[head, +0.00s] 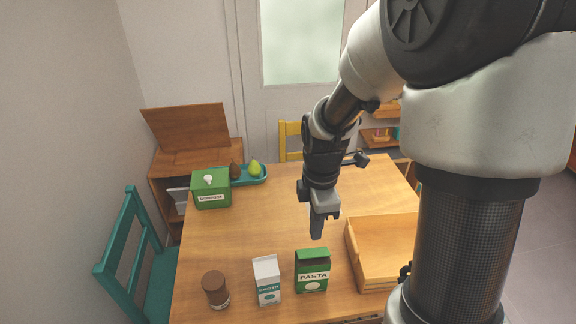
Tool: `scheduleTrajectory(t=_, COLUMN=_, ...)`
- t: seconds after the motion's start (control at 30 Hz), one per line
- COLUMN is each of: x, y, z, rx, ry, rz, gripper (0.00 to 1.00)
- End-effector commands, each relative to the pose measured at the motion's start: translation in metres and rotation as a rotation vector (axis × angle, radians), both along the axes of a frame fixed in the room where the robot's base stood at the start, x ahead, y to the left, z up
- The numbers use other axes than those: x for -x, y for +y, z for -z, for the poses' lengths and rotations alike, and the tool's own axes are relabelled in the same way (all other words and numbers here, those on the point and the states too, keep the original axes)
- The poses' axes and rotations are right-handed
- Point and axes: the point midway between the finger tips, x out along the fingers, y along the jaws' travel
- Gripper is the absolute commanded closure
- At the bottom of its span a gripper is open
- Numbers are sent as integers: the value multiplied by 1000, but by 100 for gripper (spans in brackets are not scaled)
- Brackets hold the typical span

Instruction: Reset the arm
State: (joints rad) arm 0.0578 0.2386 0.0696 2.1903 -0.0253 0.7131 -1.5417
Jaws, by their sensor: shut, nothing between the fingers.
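My gripper (317,236) points down over the middle of the wooden table (250,237), at the end of my grey and black arm. It is shut and holds nothing. It hangs behind the green pasta box (312,271) and left of the wooden tray. Its height above the table is hard to tell from this one view.
A white carton (267,280) and a brown-lidded jar (215,289) stand at the front. A green box (211,189) and a teal tray (249,181) with a pear (255,168) sit at the back left. The wooden tray (372,262) lies right. A teal chair (130,255) stands left.

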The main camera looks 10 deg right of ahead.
Motion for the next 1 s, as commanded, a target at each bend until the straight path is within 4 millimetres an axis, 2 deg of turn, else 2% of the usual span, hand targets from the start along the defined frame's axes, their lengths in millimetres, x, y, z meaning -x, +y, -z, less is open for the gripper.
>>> scheduleTrajectory(t=0.07, x=0, y=0, z=-2, rx=0, ry=-2, rz=5, gripper=100)
scheduleTrajectory(t=0.17, x=2, y=0, z=-18, rx=2, ry=-25, rz=61, gripper=100)
scheduleTrajectory(t=0.27, x=9, y=-1, z=-54, rx=0, ry=-76, rz=207, gripper=100)
scheduleTrajectory(t=0.37, x=23, y=-2, z=-103, rx=-20, ry=-153, rz=433, gripper=100)
scheduleTrajectory(t=0.5, x=52, y=-3, z=-164, rx=-88, ry=-255, rz=784, gripper=100)
scheduleTrajectory(t=0.63, x=82, y=-3, z=-207, rx=-186, ry=-329, rz=1090, gripper=100)
scheduleTrajectory(t=0.8, x=112, y=-3, z=-239, rx=-313, ry=-376, rz=1387, gripper=100)
scheduleTrajectory(t=1.0, x=126, y=-2, z=-249, rx=-383, ry=-386, rz=1529, gripper=100)
